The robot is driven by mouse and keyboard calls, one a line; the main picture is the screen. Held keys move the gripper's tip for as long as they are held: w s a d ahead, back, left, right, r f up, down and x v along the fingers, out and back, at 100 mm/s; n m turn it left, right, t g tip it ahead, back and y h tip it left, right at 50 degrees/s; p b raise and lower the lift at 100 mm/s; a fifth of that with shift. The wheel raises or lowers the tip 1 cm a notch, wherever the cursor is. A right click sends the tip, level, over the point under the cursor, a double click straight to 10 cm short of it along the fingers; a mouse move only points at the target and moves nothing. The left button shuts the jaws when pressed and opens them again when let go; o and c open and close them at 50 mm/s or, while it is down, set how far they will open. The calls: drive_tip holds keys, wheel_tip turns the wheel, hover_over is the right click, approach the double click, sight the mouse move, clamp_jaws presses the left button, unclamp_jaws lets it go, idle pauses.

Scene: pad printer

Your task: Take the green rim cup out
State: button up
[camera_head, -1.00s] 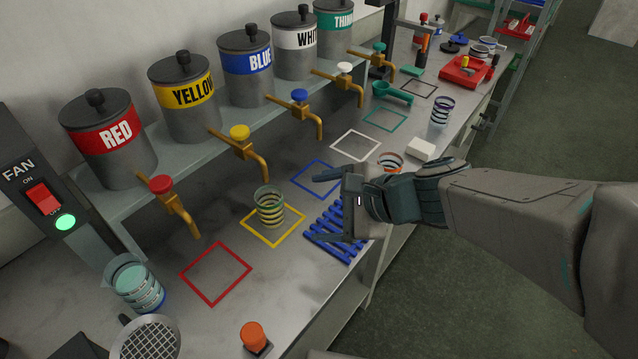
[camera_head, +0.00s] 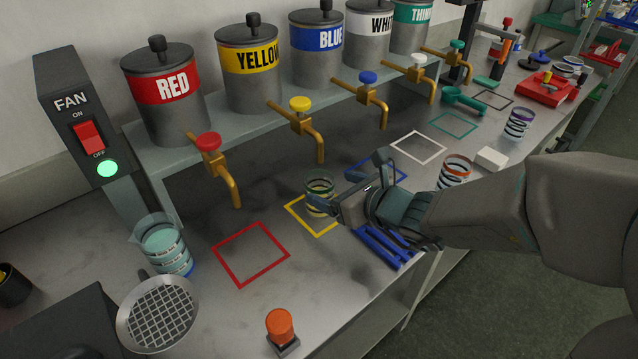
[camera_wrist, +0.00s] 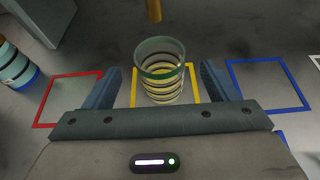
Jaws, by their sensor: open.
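The green rim cup (camera_head: 319,185) is clear with dark bands and a green rim. It stands upright inside the yellow square (camera_head: 295,207) on the bench, just in front of the yellow tap (camera_head: 312,137). In the wrist view the cup (camera_wrist: 160,72) is ahead, roughly centred between the two fingers. My gripper (camera_head: 345,178) is open, with its fingers on either side of the cup's near part. Nothing is held. My gripper hides part of the cup in the head view.
A blue rack (camera_head: 385,248) lies under my wrist. The orange rim cup (camera_head: 455,170) stands at right. The red square (camera_head: 250,254) is empty.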

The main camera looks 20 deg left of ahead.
sight(310, 176)
drive_tip(key=b+x, duration=0.1)
drive_tip(key=x, duration=0.6)
drive_tip(key=shift+w+a+f, duration=0.1)
drive_tip(key=shift+w+a, duration=0.05)
drive_tip(key=shift+a, duration=0.05)
drive_tip(key=c, duration=1.1)
drive_tip(key=shift+r+p, duration=0.55)
drive_tip(key=shift+r, duration=0.35)
drive_tip(key=shift+c, duration=0.2)
drive_tip(key=shift+f, duration=0.1)
drive_tip(key=shift+s+d, duration=0.3)
drive_tip(key=shift+s, duration=0.1)
drive_tip(key=shift+s+d+b, duration=0.45)
drive_tip(key=shift+s+d, duration=1.15)
drive_tip(key=shift+s, duration=0.3)
drive_tip(key=shift+s+d+b, duration=0.45)
drive_tip(key=shift+s+d, duration=1.2)
drive_tip(key=shift+s, duration=0.3)
